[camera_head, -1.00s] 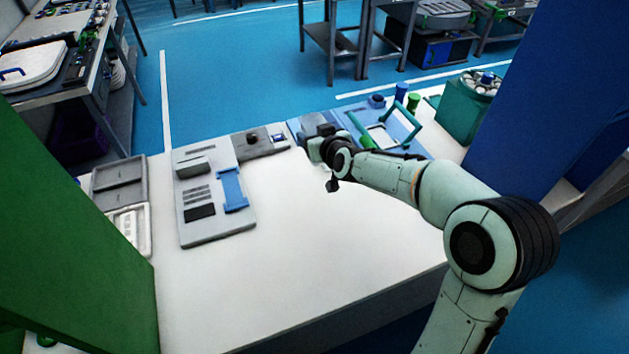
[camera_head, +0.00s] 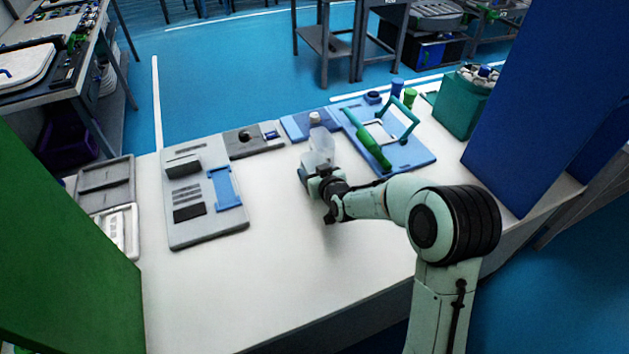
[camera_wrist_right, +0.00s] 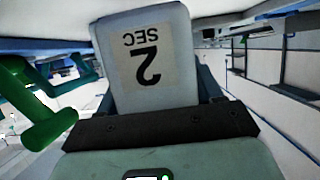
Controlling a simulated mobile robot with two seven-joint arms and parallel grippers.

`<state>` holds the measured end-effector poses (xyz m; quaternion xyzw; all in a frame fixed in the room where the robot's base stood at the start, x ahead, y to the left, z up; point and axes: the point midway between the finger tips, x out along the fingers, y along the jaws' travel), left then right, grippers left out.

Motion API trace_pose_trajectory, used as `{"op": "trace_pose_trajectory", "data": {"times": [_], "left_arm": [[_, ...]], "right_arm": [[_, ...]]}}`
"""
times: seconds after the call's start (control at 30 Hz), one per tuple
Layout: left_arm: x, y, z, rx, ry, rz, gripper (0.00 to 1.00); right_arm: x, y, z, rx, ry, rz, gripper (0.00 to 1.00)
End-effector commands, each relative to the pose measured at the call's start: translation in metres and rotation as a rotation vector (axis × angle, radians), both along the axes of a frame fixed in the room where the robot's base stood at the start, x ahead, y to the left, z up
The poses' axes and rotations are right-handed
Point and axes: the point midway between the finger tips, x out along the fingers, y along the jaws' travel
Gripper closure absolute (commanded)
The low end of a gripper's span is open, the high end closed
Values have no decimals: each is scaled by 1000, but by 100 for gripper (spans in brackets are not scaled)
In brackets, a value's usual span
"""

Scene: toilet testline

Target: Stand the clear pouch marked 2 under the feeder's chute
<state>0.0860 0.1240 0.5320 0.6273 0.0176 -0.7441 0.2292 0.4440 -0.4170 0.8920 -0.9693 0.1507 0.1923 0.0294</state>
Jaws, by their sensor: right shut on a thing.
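The translucent pouch (camera_head: 321,147) is in my right gripper (camera_head: 309,172), over the far middle of the white table in the head view. In the right wrist view the pouch (camera_wrist_right: 160,95) fills the upper middle, with a label reading "2 SEC" upside down in that picture. My right gripper is shut on it. In the head view the pouch looks roughly upright; I cannot tell whether its base touches the table. I cannot make out for sure which fixture is the feeder or its chute. My left gripper is not in view.
A grey panel (camera_head: 228,222) with a blue insert stands left. A small grey unit (camera_head: 247,144) with a dark knob is behind. A blue tray (camera_head: 414,154) with green handles is right of the pouch. A teal bin (camera_head: 459,118) stands far right. The table's front middle is clear.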

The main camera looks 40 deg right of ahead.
Motion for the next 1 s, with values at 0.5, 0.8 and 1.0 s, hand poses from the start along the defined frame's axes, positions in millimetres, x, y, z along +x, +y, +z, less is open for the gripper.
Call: {"op": "trace_pose_trajectory", "data": {"times": [0.5,0.8,1.0], "left_arm": [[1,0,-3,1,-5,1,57],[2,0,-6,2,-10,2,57],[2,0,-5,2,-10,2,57]], "right_arm": [[0,0,-34,0,2,1,64],[0,0,-37,0,2,1,9],[0,0,-36,0,2,1,9]]}}
